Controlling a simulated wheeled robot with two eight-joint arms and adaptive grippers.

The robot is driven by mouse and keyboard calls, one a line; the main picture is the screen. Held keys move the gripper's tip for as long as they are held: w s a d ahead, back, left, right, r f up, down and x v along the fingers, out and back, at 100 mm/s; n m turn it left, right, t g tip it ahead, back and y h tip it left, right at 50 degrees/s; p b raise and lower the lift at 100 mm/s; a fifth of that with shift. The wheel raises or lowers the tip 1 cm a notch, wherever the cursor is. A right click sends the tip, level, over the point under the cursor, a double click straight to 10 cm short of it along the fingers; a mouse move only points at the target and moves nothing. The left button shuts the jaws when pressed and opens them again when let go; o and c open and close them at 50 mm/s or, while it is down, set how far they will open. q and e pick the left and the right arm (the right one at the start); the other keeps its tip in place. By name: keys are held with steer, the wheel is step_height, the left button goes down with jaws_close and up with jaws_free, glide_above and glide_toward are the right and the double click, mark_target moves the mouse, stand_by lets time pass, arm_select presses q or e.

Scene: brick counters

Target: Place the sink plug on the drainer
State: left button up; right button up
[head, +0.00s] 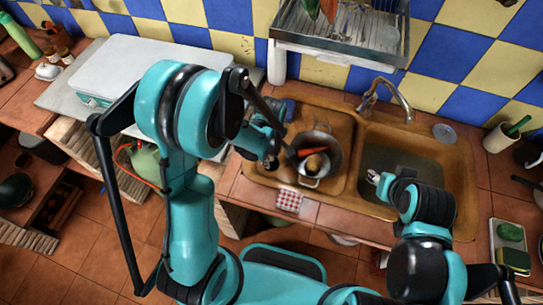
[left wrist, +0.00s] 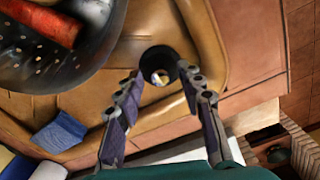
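My left gripper (head: 272,160) is over the left end of the left basin in the head view. A round grey disc (head: 443,132), possibly the sink plug, lies on the sink's back rim right of the tap. A metal dish rack (head: 340,46), possibly the drainer, hangs on the wall. My right gripper (head: 374,178) is over the right basin, its fingers unclear.
A metal colander (head: 330,142) with a red item and a pot fill much of the left basin (head: 264,182). The tap (head: 386,98) rises behind the basins. A checked cloth (head: 289,201) lies on the front edge. A utensil pot (head: 500,138) stands right.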

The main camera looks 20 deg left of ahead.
arm_select(q)
steer(key=shift+r, duration=0.25)
step_height(320, 180, up, 11)
steer(key=p, duration=0.4)
step_height(320, 180, up, 8)
steer(key=m+t, duration=0.3)
steer(key=m, duration=0.3)
glide_above(272, 159)
steer(key=s+a, duration=0.3)
steer(key=s, duration=0.1)
steer(key=s+a+r+m+t, duration=0.1)
steer(key=s+r+m+t, duration=0.3)
steer(key=m, duration=0.4)
steer(key=shift+s+a, duration=0.2)
steer(key=shift+s, duration=0.4)
steer(key=shift+f, duration=0.1)
step_height(272, 159, down, 10)
steer(key=b, duration=1)
